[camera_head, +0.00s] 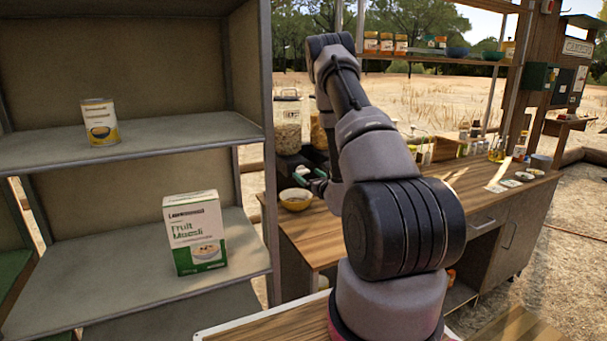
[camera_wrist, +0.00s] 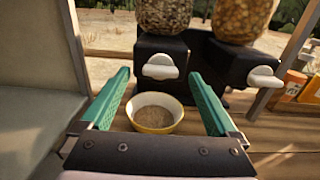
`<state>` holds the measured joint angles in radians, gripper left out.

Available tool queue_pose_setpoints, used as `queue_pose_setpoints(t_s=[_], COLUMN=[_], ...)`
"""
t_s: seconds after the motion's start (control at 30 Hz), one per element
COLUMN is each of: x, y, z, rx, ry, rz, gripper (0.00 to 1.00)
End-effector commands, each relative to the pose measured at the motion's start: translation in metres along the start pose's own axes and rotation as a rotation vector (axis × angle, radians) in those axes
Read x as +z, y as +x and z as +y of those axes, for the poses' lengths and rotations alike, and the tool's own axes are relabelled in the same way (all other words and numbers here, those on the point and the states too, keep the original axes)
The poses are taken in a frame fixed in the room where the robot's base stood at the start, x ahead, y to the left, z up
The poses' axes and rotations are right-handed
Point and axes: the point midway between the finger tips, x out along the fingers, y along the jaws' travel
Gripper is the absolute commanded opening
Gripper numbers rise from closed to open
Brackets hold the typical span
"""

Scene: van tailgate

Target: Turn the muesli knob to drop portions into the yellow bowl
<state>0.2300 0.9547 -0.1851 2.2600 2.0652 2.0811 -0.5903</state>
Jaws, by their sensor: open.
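The yellow bowl (camera_wrist: 155,113) sits on the counter below the dispensers, with a brown, grainy layer inside; it also shows in the head view (camera_head: 296,200). Two clear dispensers stand on black bases. The left one (camera_wrist: 165,14) holds grey-brown flakes and has a white knob (camera_wrist: 160,67). The right one (camera_wrist: 243,18) holds golden pieces and has its own white knob (camera_wrist: 264,77). I cannot read which is muesli. My gripper (camera_wrist: 159,74) is open and empty, its teal fingers spread either side of the left knob in the picture, seemingly short of it.
A grey shelf unit (camera_head: 135,139) with a can (camera_head: 100,122) and a Fruit Muesli box (camera_head: 194,233) stands close on the left. The wooden counter (camera_head: 470,180) runs right, with bottles and small dishes. My arm hides part of the counter.

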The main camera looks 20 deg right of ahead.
Motion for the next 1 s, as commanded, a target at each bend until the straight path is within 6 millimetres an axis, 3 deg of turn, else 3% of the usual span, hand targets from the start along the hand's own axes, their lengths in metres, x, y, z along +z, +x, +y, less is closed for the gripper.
queue_pose_setpoints(t_s=[0.2,0.57,0.8,1.0], x=[0.0,0.0,0.0,0.0], y=[0.027,0.032,0.032,0.032], z=[0.0,0.0,0.0,0.0], rx=[0.001,0.0,0.0,0.0], ry=[0.001,0.002,0.002,0.014], rz=[-0.001,0.001,0.001,0.001], gripper=[0.95,0.95,0.09,0.09])
